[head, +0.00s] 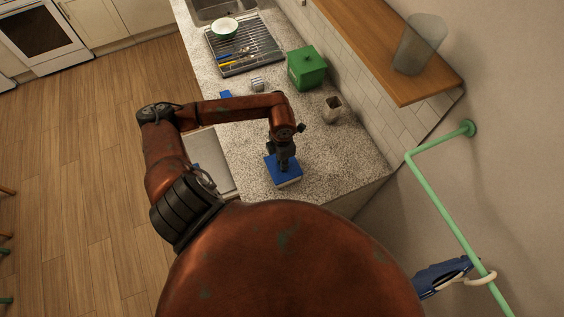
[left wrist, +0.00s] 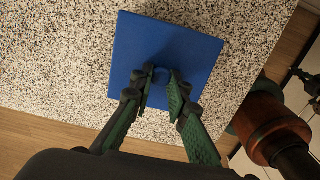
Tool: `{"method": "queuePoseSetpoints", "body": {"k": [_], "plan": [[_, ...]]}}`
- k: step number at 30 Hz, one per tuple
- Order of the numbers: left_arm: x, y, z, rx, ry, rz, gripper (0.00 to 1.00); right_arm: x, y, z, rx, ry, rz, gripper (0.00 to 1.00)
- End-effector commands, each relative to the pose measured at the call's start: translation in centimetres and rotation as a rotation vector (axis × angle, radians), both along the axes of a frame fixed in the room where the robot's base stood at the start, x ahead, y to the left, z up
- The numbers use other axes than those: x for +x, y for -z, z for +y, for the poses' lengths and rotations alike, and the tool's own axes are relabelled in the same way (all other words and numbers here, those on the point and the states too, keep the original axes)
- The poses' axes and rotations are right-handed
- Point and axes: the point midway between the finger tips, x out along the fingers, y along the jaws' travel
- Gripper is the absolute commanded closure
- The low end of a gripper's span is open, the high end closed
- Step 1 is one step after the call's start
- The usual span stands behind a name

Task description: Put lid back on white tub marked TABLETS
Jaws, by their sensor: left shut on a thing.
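A square blue lid (head: 274,167) is under my left gripper (head: 285,165) near the counter's front end. A pale edge, seemingly the white tub (head: 290,184), shows below the lid's near side. No TABLETS marking is readable. In the left wrist view the blue lid (left wrist: 190,45) fills the middle, and the fingertips of my left gripper (left wrist: 160,82) are shut on its small round blue knob. The lid hides whatever is beneath it there. I cannot tell whether the lid is fully seated on the tub. My right gripper is in neither view.
The speckled counter (head: 345,155) holds a green lidded box (head: 307,68), a small jar (head: 332,108), a small striped item (head: 257,84) and a blue piece (head: 226,94). A dish rack (head: 262,60) stands farther back. A wooden shelf (head: 390,45) overhangs the right side.

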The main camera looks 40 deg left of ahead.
Motion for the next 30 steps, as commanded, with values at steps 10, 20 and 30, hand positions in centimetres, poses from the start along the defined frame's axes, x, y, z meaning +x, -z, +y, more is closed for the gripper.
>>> {"method": "queuePoseSetpoints", "body": {"k": [10, 20, 30], "plan": [[-0.01, -0.03, -0.02, 0.000, 0.000, 0.000, 0.80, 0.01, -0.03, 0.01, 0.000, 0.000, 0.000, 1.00], [-0.02, -0.01, -0.02, -0.001, 0.000, 0.000, 0.65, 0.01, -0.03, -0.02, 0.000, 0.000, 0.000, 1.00], [-0.02, -0.01, -0.02, -0.001, 0.000, 0.000, 0.47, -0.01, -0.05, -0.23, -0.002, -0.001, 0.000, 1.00]]}}
